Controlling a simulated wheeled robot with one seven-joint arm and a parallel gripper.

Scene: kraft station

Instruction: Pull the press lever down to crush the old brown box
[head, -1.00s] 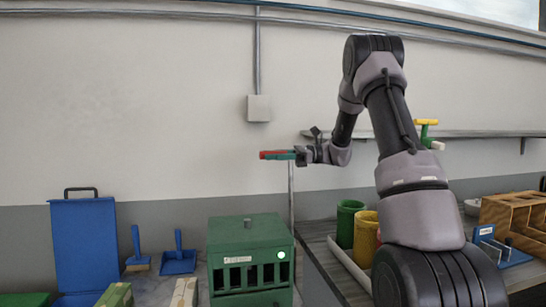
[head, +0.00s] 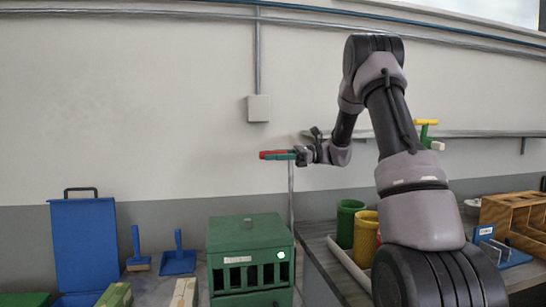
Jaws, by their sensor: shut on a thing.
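The green press (head: 250,238) stands at the bottom centre, with slots in its front and a round pale light on its right side. Its lever is a thin upright metal rod (head: 291,188) at the right edge of the press, with a red handle (head: 272,155) at the top. My gripper (head: 290,155) comes in from the right at the height of the handle and is shut on the lever handle. The handle lies about level, well above the press top. The old brown box cannot be made out; the inside of the press behind the slots is dark.
A blue bin (head: 84,240), a brush (head: 137,252) and a blue dustpan (head: 179,256) are at left. A green canister (head: 349,222) and a yellow canister (head: 366,236) stand right of the press, near my arm. A wooden rack (head: 512,222) is at far right. Air above the press is free.

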